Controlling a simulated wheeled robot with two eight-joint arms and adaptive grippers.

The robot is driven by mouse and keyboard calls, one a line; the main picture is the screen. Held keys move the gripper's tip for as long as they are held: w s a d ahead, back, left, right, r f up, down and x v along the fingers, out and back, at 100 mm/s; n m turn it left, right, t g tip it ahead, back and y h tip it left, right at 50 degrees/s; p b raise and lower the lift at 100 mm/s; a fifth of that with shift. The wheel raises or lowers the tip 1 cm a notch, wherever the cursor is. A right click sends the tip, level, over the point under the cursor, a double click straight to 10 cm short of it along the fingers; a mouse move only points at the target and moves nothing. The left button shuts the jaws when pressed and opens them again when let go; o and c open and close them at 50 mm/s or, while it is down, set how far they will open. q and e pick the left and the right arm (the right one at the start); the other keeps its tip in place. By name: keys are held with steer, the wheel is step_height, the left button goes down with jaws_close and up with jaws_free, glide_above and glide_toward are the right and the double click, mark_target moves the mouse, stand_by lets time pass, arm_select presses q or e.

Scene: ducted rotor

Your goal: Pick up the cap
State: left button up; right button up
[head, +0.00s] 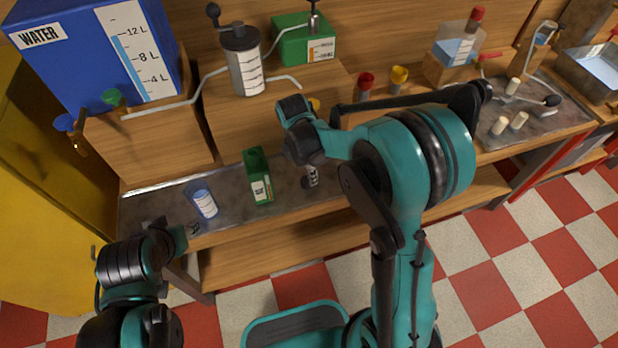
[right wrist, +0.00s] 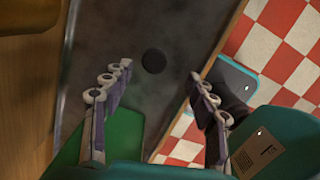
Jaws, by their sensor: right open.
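The cap (right wrist: 154,61) appears as a small round black disc on the dark metal counter top in the right wrist view. My right gripper (right wrist: 158,74) is open and empty above the counter, its fingers spread to either side of the cap in the picture. They do not touch it. In the head view the right gripper (head: 309,177) points down at the counter, partly hidden by my arm, and I cannot make out the cap there. My left gripper (head: 190,231) is low near the counter's front edge at left; its jaws are too small and dark to judge.
Wooden blocks behind carry a blue water tank (head: 95,50) and a grey canister (head: 244,62). The counter's front edge borders open checkered floor.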

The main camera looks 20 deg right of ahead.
mark_target(306, 179)
steer(key=f+b, duration=0.1)
steer(key=f, duration=0.3)
steer(key=w+f+b, duration=0.1)
steer(key=f, duration=0.1)
steer(key=shift+d+b, duration=0.1)
steer(key=shift+b, duration=0.2)
steer(key=shift+r, duration=0.15)
steer(key=c, duration=0.9)
steer(key=shift+r, duration=0.1)
